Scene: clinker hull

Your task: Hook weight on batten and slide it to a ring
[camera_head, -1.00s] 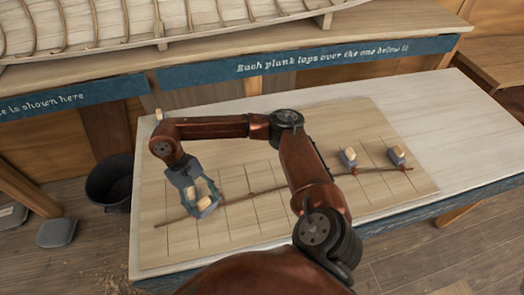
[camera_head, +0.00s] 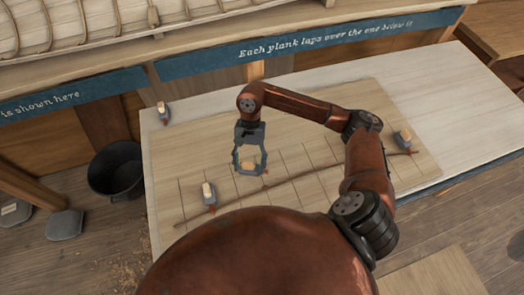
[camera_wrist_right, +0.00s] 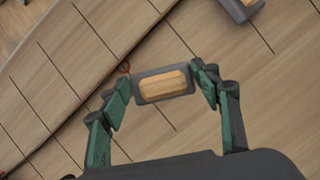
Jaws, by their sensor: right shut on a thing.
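My right gripper (camera_head: 251,166) is shut on a grey weight with a pale wooden top (camera_head: 253,164). The same weight shows between the fingers in the right wrist view (camera_wrist_right: 163,85), with a small red hook (camera_wrist_right: 124,68) at one side. The thin brown batten (camera_head: 300,178) runs across the gridded board, just below the held weight; I cannot tell whether the hook touches it. One weight (camera_head: 209,194) stands at the batten's left part, another (camera_head: 403,138) near its right end. My left gripper is out of view.
The board (camera_head: 190,150) lies on a pale bench. A black bucket (camera_head: 116,171) stands on the floor at left. My right arm hides part of the board's right side.

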